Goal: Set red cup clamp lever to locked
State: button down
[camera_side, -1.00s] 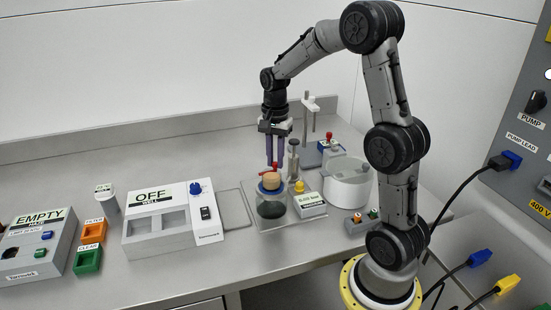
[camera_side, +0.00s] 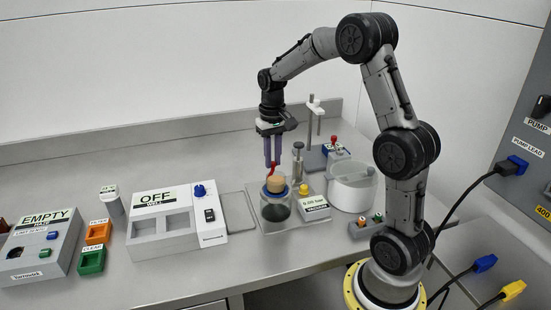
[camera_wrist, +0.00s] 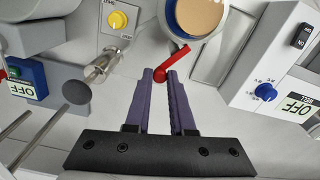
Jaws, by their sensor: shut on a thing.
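The red clamp lever (camera_side: 271,170) rises beside the tan-topped glass cup (camera_side: 276,209) with a blue collar, at the centre of the side view. My gripper (camera_side: 271,164) comes down from above, and its purple fingers are at the lever's end. In the wrist view the red lever (camera_wrist: 174,58) runs from the cup's rim to a round red knob (camera_wrist: 160,75). The knob sits between the fingertips of my gripper (camera_wrist: 160,73), which are shut on it. The tan cup top (camera_wrist: 200,14) is just beyond. The lever's pivot is not clear.
A metal post (camera_side: 298,160) and a yellow knob (camera_side: 306,189) on a white box stand close right of the cup. A white pot (camera_side: 352,190) is farther right. The OFF-labelled block heater (camera_side: 163,224) stands left. A flat plate lies between heater and cup.

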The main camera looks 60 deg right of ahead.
jog(key=shift+w+a+r+n, duration=0.15)
jog(key=shift+w+n, duration=0.1)
jog(key=shift+n, duration=0.9)
jog(key=shift+w+a+f+n, duration=0.15)
jog(key=shift+w+n, duration=0.15)
jog(key=shift+n, duration=0.8)
jog(key=shift+w+a+r+n, duration=0.15)
jog(key=shift+w+n, duration=0.1)
jog(key=shift+n, duration=0.9)
jog(key=c, duration=0.8)
grip_release()
jog(key=shift+o, duration=0.2)
notch_tip(320, 180, up, 14)
jog(key=shift+f, duration=0.2)
